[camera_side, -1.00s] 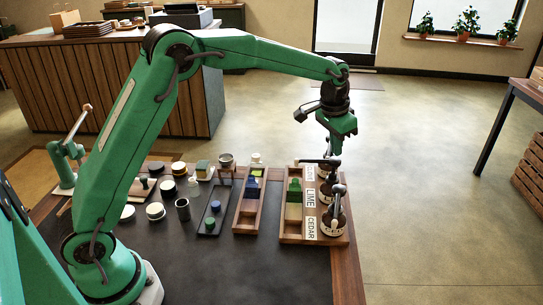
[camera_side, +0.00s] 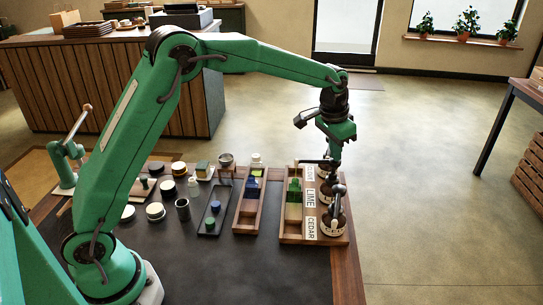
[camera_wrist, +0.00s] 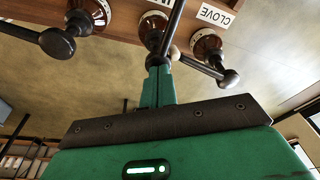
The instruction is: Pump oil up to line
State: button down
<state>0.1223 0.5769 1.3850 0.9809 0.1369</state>
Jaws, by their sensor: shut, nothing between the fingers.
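Three brown pump bottles with dark pump heads stand along the right side of a wooden crate (camera_side: 290,238). The side view shows the label cards CLOVE, LIME (camera_side: 309,196) and CEDAR (camera_side: 310,227); the front bottle (camera_side: 333,226) is by CEDAR. My gripper (camera_side: 335,158) is shut and empty, pointing down above the bottles towards the back. In the wrist view my gripper (camera_wrist: 158,78) appears just below the middle bottle (camera_wrist: 152,27) and its pump arm. I cannot tell whether it touches a pump head. No fill line or oil level is readable.
A green bottle-like item (camera_side: 294,190) stands in the crate's left part. A narrow wooden tray (camera_side: 246,222) and a dark tray (camera_side: 210,230) with small jars stand to the left. Pump handles crowd the space around the gripper. The dark mat in front is clear.

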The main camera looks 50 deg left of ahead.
jog(key=shift+f, duration=1.1)
dwell(1.4)
jog(key=shift+r, duration=1.8)
jog(key=shift+f, duration=0.15)
